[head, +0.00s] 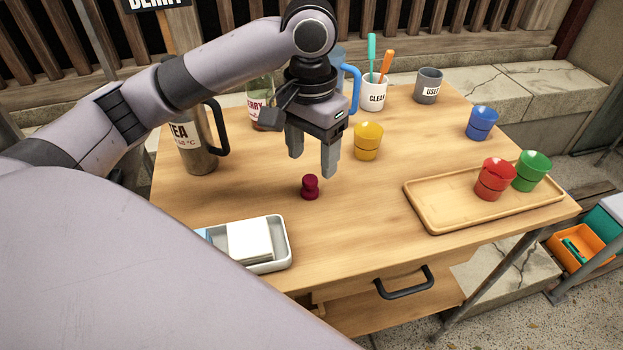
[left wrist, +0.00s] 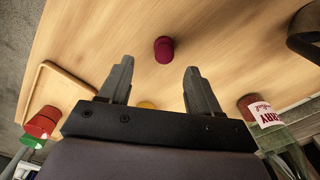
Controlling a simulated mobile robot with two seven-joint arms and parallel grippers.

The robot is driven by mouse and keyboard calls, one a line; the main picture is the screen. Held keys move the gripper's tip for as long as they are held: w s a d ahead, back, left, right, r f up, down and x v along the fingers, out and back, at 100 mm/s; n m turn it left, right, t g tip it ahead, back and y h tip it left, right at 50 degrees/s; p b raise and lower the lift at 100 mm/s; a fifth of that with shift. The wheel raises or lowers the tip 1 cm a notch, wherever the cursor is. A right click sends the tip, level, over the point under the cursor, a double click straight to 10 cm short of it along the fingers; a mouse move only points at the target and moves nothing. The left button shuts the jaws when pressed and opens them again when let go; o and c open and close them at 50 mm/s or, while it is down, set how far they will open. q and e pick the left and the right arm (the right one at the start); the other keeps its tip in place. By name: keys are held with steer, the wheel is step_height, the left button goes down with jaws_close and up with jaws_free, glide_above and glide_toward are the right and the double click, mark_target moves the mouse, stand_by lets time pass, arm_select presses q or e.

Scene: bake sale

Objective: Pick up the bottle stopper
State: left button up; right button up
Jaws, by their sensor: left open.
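The bottle stopper (head: 310,187) is a small dark red knob standing on the wooden table. It also shows in the left wrist view (left wrist: 164,49), ahead of the fingertips and between their lines. My left gripper (head: 313,165) is open and empty above the table, just behind and above the stopper in the head view. Its two fingers (left wrist: 158,75) are spread apart in the left wrist view, and nothing is between them. The stopper is apart from both fingers. My right gripper is in neither view.
A yellow cup (head: 367,142) stands right of the gripper. A berry bottle (head: 259,100), a steel tea jug (head: 197,140) and a blue-handled jug (head: 352,85) stand behind. A wooden tray (head: 440,218) holds red and green cups. A white tray (head: 276,262) lies in front. Table around the stopper is clear.

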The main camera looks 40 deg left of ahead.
mark_target(309, 180)
arm_select(q)
steer(key=shift+a+f, duration=0.1)
steer(key=shift+a, duration=0.15)
steer(key=shift+f, duration=0.3)
step_height(309, 180, down, 6)
steer(key=shift+s+b, duration=0.1)
steer(key=shift+b, duration=0.55)
steer(key=c, duration=1.1)
